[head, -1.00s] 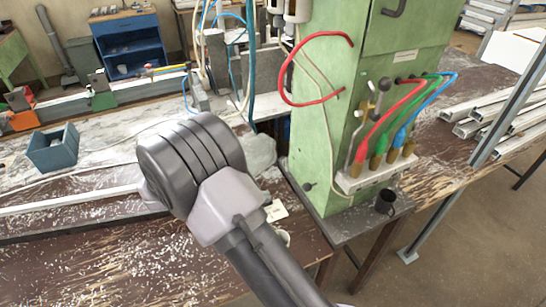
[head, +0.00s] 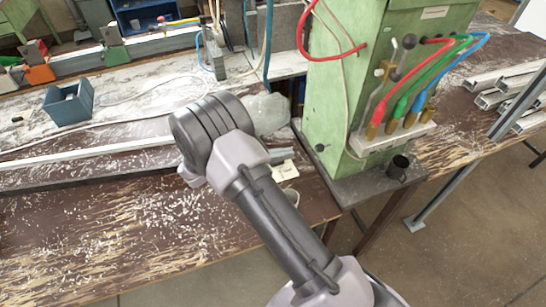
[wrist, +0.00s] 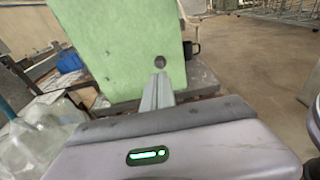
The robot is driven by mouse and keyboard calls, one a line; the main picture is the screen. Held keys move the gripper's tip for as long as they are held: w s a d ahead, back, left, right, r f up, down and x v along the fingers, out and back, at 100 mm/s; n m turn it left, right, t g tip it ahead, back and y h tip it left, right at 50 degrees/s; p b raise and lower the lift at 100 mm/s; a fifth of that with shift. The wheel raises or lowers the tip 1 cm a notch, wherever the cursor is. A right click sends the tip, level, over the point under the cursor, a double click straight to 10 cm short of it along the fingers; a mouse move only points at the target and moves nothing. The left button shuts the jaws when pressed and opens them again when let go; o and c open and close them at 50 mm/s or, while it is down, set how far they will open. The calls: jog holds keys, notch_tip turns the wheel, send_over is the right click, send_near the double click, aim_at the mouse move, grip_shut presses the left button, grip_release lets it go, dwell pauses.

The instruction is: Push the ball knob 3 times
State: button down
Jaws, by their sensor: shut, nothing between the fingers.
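A dark round ball knob (head: 320,147) sticks out low on the left side face of the green cabinet (head: 335,110). In the wrist view the ball knob (wrist: 160,62) shows near the lower right of the green face, just beyond my fingertips. My gripper (wrist: 158,82) is shut and empty, its fingers pointing at the knob. I see a gap in the picture between tips and knob, but cannot tell the distance.
Red, green and blue hoses run to brass fittings on a block (head: 390,140) at the cabinet's front. A black cup (head: 398,168) stands beside it. A clear plastic bag (head: 266,112) lies left of the cabinet. A blue-grey bin (head: 68,103) sits far left on the bench.

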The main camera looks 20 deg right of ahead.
aim_at(316, 149)
jog(key=d, duration=0.2)
jog(key=d+b, duration=0.1)
jog(key=d, duration=0.1)
jog(key=d+f, duration=0.1)
jog(key=d, duration=0.1)
jog(key=shift+d+f, duration=0.1)
jog(key=shift+d, duration=0.5)
